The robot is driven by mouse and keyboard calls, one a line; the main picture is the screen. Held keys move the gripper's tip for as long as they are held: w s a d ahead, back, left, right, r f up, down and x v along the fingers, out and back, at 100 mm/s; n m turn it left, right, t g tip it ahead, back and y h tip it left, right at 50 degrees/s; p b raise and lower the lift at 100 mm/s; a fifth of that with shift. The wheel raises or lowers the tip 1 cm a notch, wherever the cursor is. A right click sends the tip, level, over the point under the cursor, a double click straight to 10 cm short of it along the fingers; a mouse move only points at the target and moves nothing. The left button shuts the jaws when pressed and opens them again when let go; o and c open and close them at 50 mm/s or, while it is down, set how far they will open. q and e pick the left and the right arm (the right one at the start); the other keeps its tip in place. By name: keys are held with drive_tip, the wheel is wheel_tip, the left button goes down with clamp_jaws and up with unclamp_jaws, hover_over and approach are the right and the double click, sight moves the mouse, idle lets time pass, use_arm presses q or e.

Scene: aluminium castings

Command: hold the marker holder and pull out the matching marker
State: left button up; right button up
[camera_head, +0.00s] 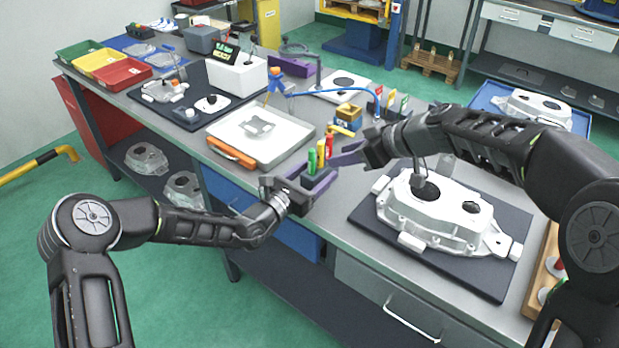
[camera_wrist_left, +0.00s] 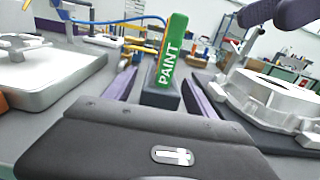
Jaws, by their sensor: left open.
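A dark marker holder (camera_head: 320,170) stands on the bench with a green marker (camera_head: 311,161), a yellow marker (camera_head: 321,150) and a red marker (camera_head: 329,144) upright in it. In the left wrist view, the green marker (camera_wrist_left: 171,52) reads PAINT and hides most of the others, above the dark holder (camera_wrist_left: 160,97). My left gripper (camera_head: 316,181) is open, its purple fingers on either side of the holder, with gaps visible in the left wrist view. My right gripper (camera_head: 345,155) is just right of the red marker; its finger opening is unclear.
A white casting (camera_head: 440,215) lies on a dark mat (camera_head: 480,270) to the right. A white tray with an orange edge (camera_head: 262,130) is to the left.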

use_arm(q)
drive_tip(key=shift+c, duration=0.5)
clamp_jaws()
use_arm(e)
drive_tip(key=shift+o, duration=0.4)
drive_tip(key=shift+a+n, duration=0.35)
drive_tip(key=shift+n, duration=0.05)
drive_tip(key=n+g+h, duration=0.2)
drive_tip(key=n+h, duration=0.8)
drive_tip(key=n, duration=1.1)
approach(309, 154)
drive_tip(key=shift+s+d+f, duration=0.1)
drive_tip(key=shift+d+f, duration=0.1)
drive_tip(key=shift+d, duration=0.15)
drive_tip(key=shift+f, duration=0.1)
